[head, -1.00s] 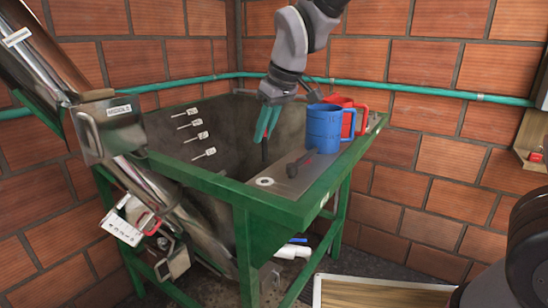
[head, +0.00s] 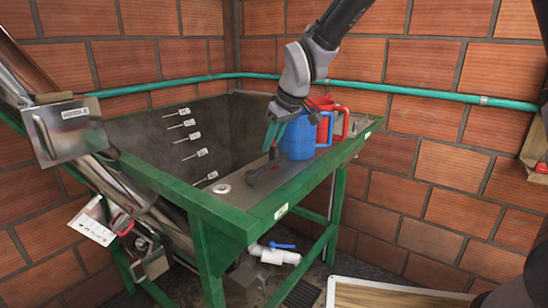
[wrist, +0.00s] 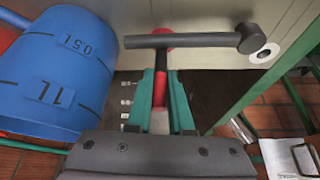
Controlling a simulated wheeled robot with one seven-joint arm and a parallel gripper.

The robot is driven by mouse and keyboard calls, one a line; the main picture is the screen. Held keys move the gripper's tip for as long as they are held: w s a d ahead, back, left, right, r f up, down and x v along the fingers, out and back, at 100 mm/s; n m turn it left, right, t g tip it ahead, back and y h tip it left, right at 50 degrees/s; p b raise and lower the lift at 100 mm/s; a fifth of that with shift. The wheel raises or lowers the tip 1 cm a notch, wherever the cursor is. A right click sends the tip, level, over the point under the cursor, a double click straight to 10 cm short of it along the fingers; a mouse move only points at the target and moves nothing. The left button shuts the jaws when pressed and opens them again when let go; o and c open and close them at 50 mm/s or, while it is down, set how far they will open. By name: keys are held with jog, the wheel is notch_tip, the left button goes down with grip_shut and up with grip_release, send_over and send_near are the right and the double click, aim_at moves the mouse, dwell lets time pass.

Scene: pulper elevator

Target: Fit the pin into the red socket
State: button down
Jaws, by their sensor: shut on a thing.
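My gripper (head: 271,143), with green fingers, is shut on a red shaft, which I take for the pin; it shows between the fingertips (wrist: 161,80) in the wrist view as the pin (wrist: 160,92). The fingers point down over a dark bar with a thick round end (head: 252,180), low over the metal ledge. The bar (wrist: 200,40) crosses just beyond the fingertips. A small red patch, perhaps the red socket (wrist: 162,31), shows at the bar's far edge. The pin's far end is hard to tell from the bar, so I cannot tell whether it is inserted.
A blue jug (head: 298,138) stands close beside my gripper, with a red jug (head: 325,122) behind it. A white ring (head: 222,188) sits in the ledge near the bar's round end. The open grey tank (head: 150,145) lies left, with a green rim.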

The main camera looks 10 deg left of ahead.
aim_at(272, 156)
jog(key=shift+f, duration=1.95)
jog(key=shift+f, duration=0.15)
jog(key=c, duration=0.8)
grip_release()
